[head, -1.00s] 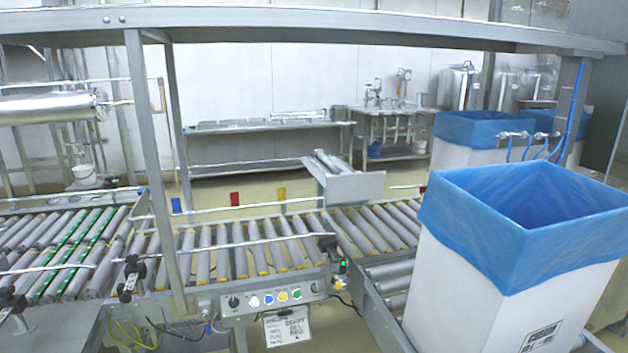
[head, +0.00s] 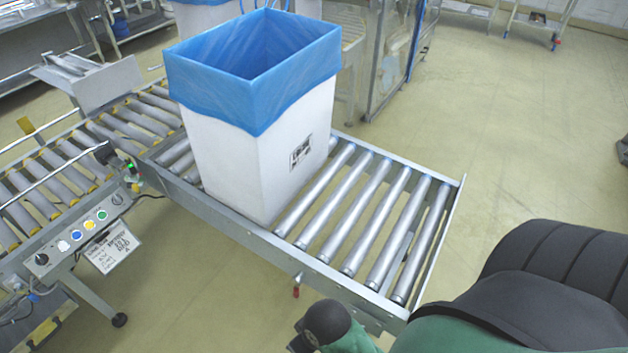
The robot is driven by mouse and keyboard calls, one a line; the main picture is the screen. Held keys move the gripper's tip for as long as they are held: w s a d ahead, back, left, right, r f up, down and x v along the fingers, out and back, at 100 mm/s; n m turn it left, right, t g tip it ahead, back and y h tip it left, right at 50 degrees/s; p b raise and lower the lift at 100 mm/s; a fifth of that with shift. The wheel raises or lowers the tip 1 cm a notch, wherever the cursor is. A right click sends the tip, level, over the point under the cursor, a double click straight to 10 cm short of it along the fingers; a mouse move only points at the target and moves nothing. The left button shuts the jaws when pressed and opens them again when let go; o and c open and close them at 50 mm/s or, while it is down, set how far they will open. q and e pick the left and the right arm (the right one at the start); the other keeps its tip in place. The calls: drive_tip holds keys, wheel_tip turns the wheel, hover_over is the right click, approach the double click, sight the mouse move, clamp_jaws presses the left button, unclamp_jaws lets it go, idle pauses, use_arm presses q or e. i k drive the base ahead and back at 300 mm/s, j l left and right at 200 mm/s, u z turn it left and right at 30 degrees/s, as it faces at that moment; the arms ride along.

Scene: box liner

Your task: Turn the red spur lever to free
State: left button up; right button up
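A small red lever (head: 296,291) hangs down from a metal pivot on the near side rail of the roller spur (head: 352,307), below and right of the lined box. It is small in the picture and its exact setting is hard to read. My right arm, green and black, comes in from the lower right. Its dark rounded joint lies just below and right of the lever, apart from it in the picture. Neither gripper's fingers can be seen.
A white box (head: 240,165) with a blue liner (head: 253,70) stands on the spur's left part. Bare rollers (head: 370,220) lie right of it. A control panel (head: 80,233) with coloured buttons is on the conveyor at left. Open floor (head: 500,130) lies beyond the spur.

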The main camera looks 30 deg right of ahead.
sight(297, 280)
drive_tip(key=k+z, duration=0.1)
drive_tip(key=z, duration=0.35)
drive_tip(key=k+l+z, duration=0.1)
drive_tip(key=z, duration=0.35)
drive_tip(key=i+j+z, duration=0.1)
drive_tip(key=z, duration=0.4)
drive_tip(key=j+z, duration=0.35)
drive_tip(key=z, duration=0.15)
drive_tip(key=i+j+z, duration=0.1)
drive_tip(key=j+z, duration=0.15)
drive_tip(key=z, duration=0.25)
drive_tip(key=j+z, duration=0.25)
drive_tip(key=z, duration=0.25)
drive_tip(key=k+j+z, duration=0.1)
drive_tip(key=j, duration=0.35)
drive_tip(key=k+j, duration=0.15)
drive_tip(key=j, duration=0.25)
drive_tip(key=k+j+z, duration=0.15)
drive_tip(key=j, duration=0.25)
drive_tip(key=k+j+z, duration=0.1)
drive_tip(key=j, duration=0.3)
drive_tip(key=k+j, duration=0.25)
drive_tip(key=j, duration=0.15)
drive_tip(key=i+z, duration=0.05)
